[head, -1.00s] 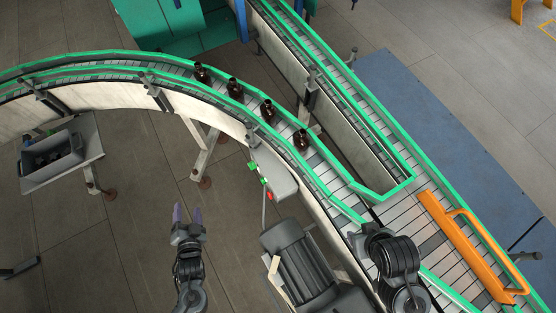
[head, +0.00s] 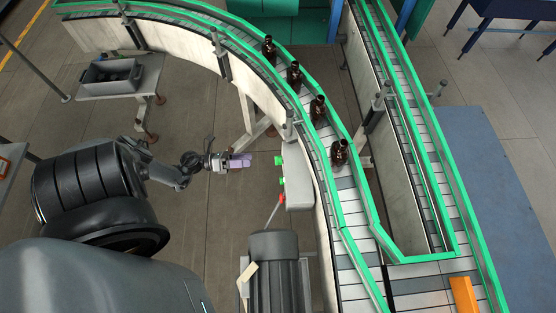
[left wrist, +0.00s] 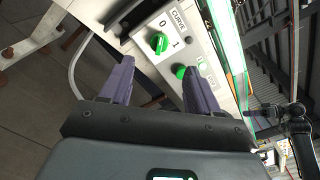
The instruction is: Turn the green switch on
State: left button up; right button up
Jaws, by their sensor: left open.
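The green switch (left wrist: 158,42) is a round knob on a grey control box (head: 299,182), between the marks 0 and 1 under a "CURVE" label. I cannot tell which mark it points to. It also shows in the head view (head: 279,160). A second green control (left wrist: 180,71) sits beside it, and a red one (head: 282,198) is at the box's lower end in the head view. My left gripper (head: 240,161) is open and empty, its purple fingers facing the box, a little apart from the switch; it also shows in the left wrist view (left wrist: 158,66).
Amber bottles (head: 318,110) stand on the curved, green-railed conveyor (head: 345,183) behind the box. A dark motor (head: 274,270) is below the box. A grey bin (head: 110,74) stands at left. A dark arm, likely my right, shows at the wrist view's right edge.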

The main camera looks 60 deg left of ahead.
aim_at(278, 160)
notch_tip(278, 160, up, 2)
jog(key=shift+d+p, duration=0.15)
jog(key=shift+p, duration=0.85)
pick_arm(q)
jog(key=x, duration=1.1)
jog(key=shift+a, duration=0.1)
jog(key=c, duration=1)
